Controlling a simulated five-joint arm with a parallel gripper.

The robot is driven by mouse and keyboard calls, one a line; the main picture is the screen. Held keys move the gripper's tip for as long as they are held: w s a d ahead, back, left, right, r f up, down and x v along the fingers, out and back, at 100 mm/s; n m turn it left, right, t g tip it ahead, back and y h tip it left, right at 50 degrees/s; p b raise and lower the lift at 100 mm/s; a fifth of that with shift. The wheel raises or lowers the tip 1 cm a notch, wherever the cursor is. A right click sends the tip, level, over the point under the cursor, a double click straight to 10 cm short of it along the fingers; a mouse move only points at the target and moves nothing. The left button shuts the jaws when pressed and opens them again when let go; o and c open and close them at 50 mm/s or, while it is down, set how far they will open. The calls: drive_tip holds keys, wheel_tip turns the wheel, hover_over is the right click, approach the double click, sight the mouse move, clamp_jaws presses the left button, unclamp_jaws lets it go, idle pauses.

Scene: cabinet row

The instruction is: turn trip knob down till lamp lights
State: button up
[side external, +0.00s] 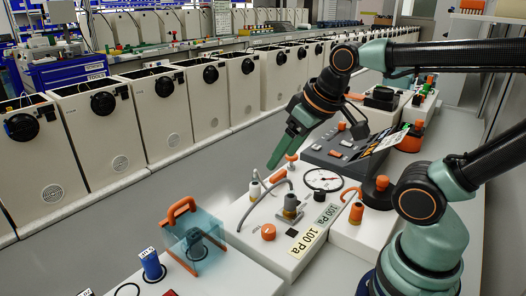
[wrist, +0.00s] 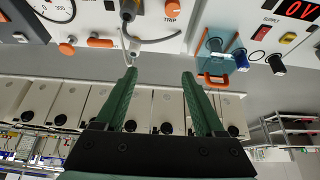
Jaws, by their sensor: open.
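The trip knob (wrist: 172,8) is an orange round knob at the top edge of the wrist view, beside the label TRIP. In the side view an orange knob (side external: 268,231) on the white panel box appears to be the same one; I cannot read its angle. No lit lamp shows there. A small dark square (side external: 292,233) lies near it; I cannot tell whether it is the lamp. My gripper (wrist: 159,73) has its green fingers apart with nothing between them. In the side view my gripper (side external: 276,162) is above and behind the panel box, apart from the knob.
A round gauge (side external: 323,180) and a grey fitting with a cable (side external: 291,205) stand on the same box. A clear blue cover with an orange handle (side external: 195,240) stands to the left. A row of white cabinets (side external: 157,108) runs behind, with bare grey surface in front.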

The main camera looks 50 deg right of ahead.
idle(0.8)
drive_tip(key=g, duration=0.6)
approach(268, 228)
drive_tip(key=shift+m, duration=0.4)
wheel_tip(268, 228, down, 9)
drive_tip(key=shift+s+r, duration=0.1)
drive_tip(key=shift+s, duration=0.05)
